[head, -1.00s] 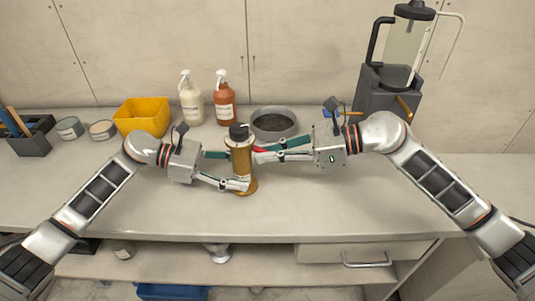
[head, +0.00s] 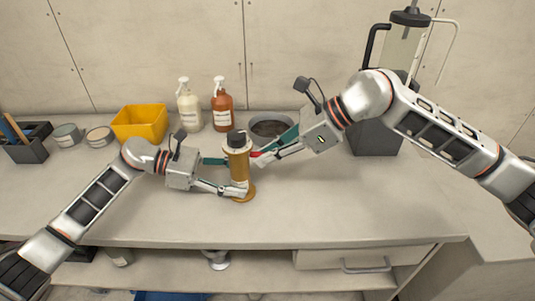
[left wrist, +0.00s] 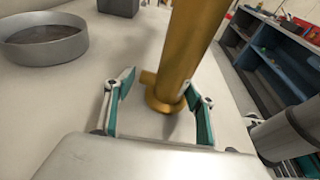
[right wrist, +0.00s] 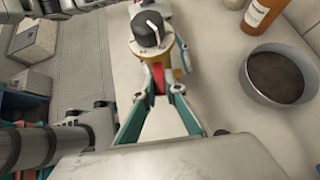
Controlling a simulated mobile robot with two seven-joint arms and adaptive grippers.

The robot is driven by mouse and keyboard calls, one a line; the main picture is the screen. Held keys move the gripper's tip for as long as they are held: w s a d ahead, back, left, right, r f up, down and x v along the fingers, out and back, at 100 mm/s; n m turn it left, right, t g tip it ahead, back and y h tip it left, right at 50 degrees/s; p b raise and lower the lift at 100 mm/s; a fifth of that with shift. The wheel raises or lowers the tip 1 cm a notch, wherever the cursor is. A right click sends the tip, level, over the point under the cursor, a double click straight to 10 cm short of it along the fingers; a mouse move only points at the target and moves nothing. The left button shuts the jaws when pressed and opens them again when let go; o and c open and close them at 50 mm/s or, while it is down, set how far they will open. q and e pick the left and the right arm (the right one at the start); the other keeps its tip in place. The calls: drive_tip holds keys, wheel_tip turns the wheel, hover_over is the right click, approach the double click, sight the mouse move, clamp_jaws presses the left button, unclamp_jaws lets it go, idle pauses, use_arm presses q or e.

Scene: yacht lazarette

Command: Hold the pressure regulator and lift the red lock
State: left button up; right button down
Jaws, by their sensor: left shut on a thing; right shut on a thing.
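The pressure regulator (head: 240,168) is a brass-coloured upright cylinder with a black knob on top and a round foot on the bench. My left gripper (head: 234,176) is shut on its lower body from the left; its fingers also show either side of the brass body (left wrist: 190,50) in the left wrist view. The red lock (head: 255,154) sticks out on the regulator's right side, just below the knob. My right gripper (head: 264,158) is shut on it, slanting down from the upper right. In the right wrist view, the red lock (right wrist: 160,78) shows between the fingers, partly hidden.
A grey round pan (head: 270,127) stands close behind my right gripper. Two pump bottles, white (head: 190,108) and orange (head: 222,108), and a yellow bin (head: 140,122) stand along the back. A dark grey apparatus (head: 375,138) is at the back right. The bench front is clear.

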use_arm(q)
drive_tip(key=shift+f, duration=0.1)
use_arm(e)
drive_tip(key=c, duration=2.1)
unclamp_jaws()
drive_tip(key=v, duration=1.2)
drive_tip(key=shift+s, duration=0.1)
use_arm(q)
drive_tip(key=o, duration=1.4)
